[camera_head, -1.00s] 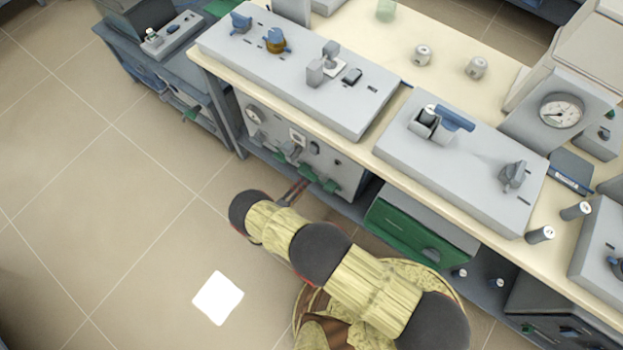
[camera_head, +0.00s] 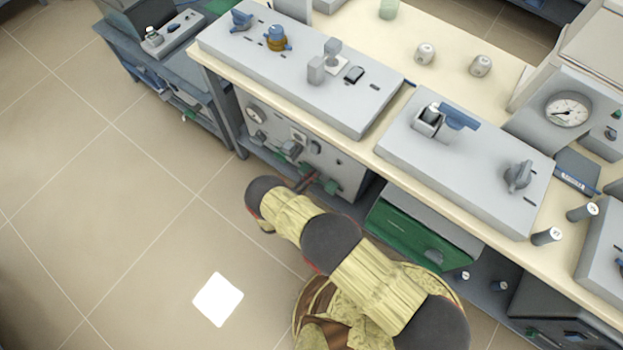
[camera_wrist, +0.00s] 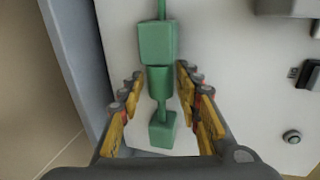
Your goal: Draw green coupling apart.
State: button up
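The green coupling (camera_wrist: 159,81) is in the middle of the wrist view, in line with a larger green block (camera_wrist: 158,42) above it and a smaller green block (camera_wrist: 163,130) below, against a pale panel. My gripper (camera_wrist: 160,76) is open, with one finger on each side of the coupling. Gaps show between both fingers and the green parts. In the head view, green fittings (camera_head: 331,186) show low on the grey front panel (camera_head: 345,172) under the bench. My arm's end is close to this panel, and my fingers are mostly hidden there.
The bench top (camera_head: 455,85) overhangs the panel. A green box (camera_head: 415,232) stands on the lower shelf, right of the panel. In the wrist view, a dark switch (camera_wrist: 308,76) and a round button (camera_wrist: 292,137) sit to the right. Open floor lies left.

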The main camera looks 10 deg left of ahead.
grip_shut()
jog(key=shift+d, duration=0.1)
dwell(0.5)
